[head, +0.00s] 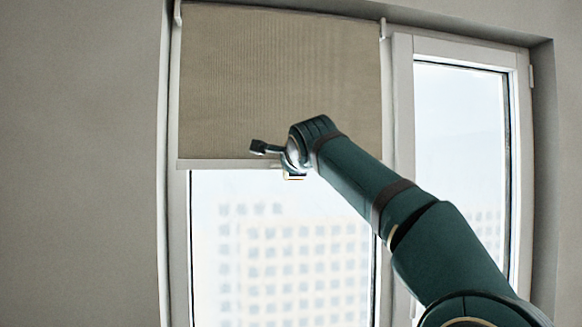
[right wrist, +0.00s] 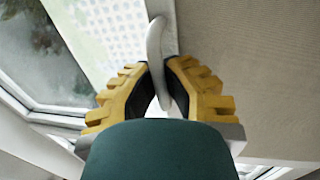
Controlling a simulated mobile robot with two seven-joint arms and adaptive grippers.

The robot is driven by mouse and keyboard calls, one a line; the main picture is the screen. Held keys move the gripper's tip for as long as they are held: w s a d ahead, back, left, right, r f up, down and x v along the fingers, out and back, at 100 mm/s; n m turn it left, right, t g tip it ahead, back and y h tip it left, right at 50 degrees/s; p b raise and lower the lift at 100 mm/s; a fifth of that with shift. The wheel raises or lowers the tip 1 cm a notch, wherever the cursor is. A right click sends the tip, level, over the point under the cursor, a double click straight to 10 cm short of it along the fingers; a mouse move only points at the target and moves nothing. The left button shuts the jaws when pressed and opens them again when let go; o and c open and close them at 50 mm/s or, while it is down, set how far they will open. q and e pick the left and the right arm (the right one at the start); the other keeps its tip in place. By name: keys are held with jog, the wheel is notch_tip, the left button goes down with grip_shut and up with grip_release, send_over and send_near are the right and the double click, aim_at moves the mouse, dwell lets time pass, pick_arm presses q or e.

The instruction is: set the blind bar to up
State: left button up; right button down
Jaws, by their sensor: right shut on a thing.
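The blind bar (head: 222,163) is a pale strip along the lower edge of the beige blind (head: 270,75), which covers about the upper half of the left window pane. My right gripper (head: 292,168) is at the bar, right of its middle; its fingers are mostly hidden behind my wrist in the head view. In the right wrist view, its yellow-backed fingers (right wrist: 155,82) are shut on a curved white handle (right wrist: 155,45) of the bar. The blind fabric (right wrist: 240,60) shows to the right there. My left gripper is not in view.
The white window frame (head: 404,130) divides the blind's pane from a narrower, uncovered pane (head: 460,130) at right. A grey wall (head: 80,160) stands at left. Below the bar, the bare glass (head: 280,260) shows a building outside.

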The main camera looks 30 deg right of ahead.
notch_tip(320, 180, up, 5)
jog(key=shift+f+p, duration=0.2)
jog(key=shift+p, duration=0.75)
jog(key=c, duration=1)
grip_release()
jog(key=shift+s, duration=0.1)
jog(key=v, duration=1.2)
jog(key=shift+f, duration=0.1)
